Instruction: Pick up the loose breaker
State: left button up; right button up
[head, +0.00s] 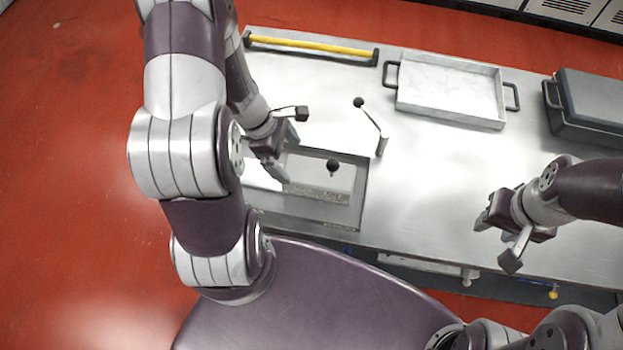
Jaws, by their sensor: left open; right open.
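I cannot clearly make out a loose breaker in the head view. A sunken rectangular panel (341,213) in the bench top holds a light strip with small markings, and a dark round knob (333,165) shows above it. My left gripper (290,147) is open over the upper left part of this panel and hides some of it. I see nothing between its fingers. My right gripper (494,246) is open and empty over the right front part of the bench, apart from any object.
A lever with a black knob (359,102) stands on the metal bench (430,190). Behind are a shallow handled tray (450,90), a dark lidded case (590,100) and a yellow bar (310,46). The bench between lever and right gripper is clear.

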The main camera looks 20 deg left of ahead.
aim_at(301, 169)
pick_arm(q)
jog(key=x, duration=0.2)
jog(key=b+x, duration=0.1)
jog(key=x, duration=0.1)
jog(key=shift+a+f, duration=0.15)
jog(key=shift+a, duration=0.2)
jog(key=shift+w+d+f, duration=0.15)
jog(key=shift+d+f, duration=0.25)
jog(key=shift+d, duration=0.1)
jog(key=shift+w+d+f, duration=0.2)
jog(key=shift+d+f, duration=0.2)
jog(key=shift+d, duration=0.1)
jog(key=x, duration=0.3)
jog(key=shift+s+d+b, duration=0.1)
jog(key=shift+b, duration=0.25)
jog(key=shift+f, duration=0.4)
jog(key=shift+d, duration=0.15)
jog(key=shift+c, duration=0.7)
jog(key=c, duration=1)
jog(key=shift+r, duration=0.1)
jog(key=c, duration=0.4)
pick_arm(e)
notch_tip(301, 169, down, 2)
jog(key=shift+w+f, duration=0.15)
jog(key=shift+f, duration=0.05)
